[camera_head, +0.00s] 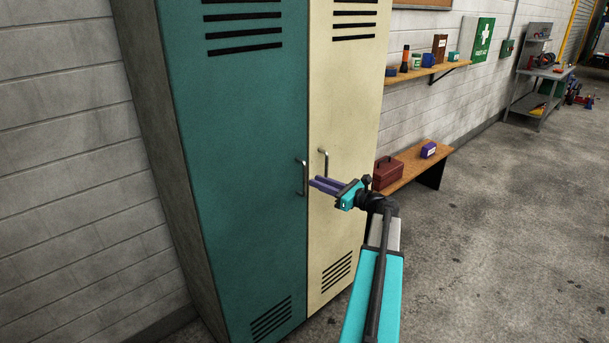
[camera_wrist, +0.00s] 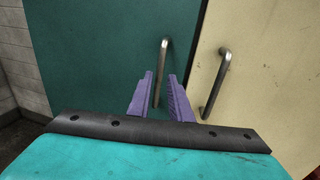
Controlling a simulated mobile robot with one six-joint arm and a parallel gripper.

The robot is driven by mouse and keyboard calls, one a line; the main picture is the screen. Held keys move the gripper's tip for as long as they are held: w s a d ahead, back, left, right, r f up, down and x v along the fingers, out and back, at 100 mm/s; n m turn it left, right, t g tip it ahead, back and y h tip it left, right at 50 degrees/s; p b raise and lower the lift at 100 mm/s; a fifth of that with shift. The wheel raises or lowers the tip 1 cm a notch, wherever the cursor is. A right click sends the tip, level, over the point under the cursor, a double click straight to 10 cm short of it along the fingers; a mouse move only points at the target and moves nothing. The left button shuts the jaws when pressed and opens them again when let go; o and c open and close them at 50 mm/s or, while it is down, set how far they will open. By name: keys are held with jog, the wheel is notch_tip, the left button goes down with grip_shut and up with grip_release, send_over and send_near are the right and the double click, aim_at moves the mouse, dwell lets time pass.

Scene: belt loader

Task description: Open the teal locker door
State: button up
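The teal locker door (camera_head: 245,145) is shut, beside a cream door (camera_head: 340,110). Its vertical metal bar handle (camera_head: 305,177) is near its right edge; the handle also shows in the wrist view (camera_wrist: 161,72). The cream door has its own handle (camera_head: 323,164), seen to the right in the wrist view (camera_wrist: 216,82). My gripper (camera_head: 314,184) has purple fingers and points at the teal door by its handle. In the wrist view the fingers (camera_wrist: 164,92) are apart, with the teal handle showing between them. I cannot tell whether either finger touches the handle.
A wooden bench (camera_head: 410,168) with a red toolbox (camera_head: 387,173) and a purple box (camera_head: 428,150) stands right of the locker. A shelf (camera_head: 425,72) with small items is above it. A brick wall (camera_head: 70,150) is at left. Open concrete floor (camera_head: 510,230) lies to the right.

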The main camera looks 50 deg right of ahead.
jog(key=p, duration=0.2)
send_over(304, 192)
jog(key=shift+w+d, duration=0.2)
jog(key=shift+d, duration=0.1)
grip_shut()
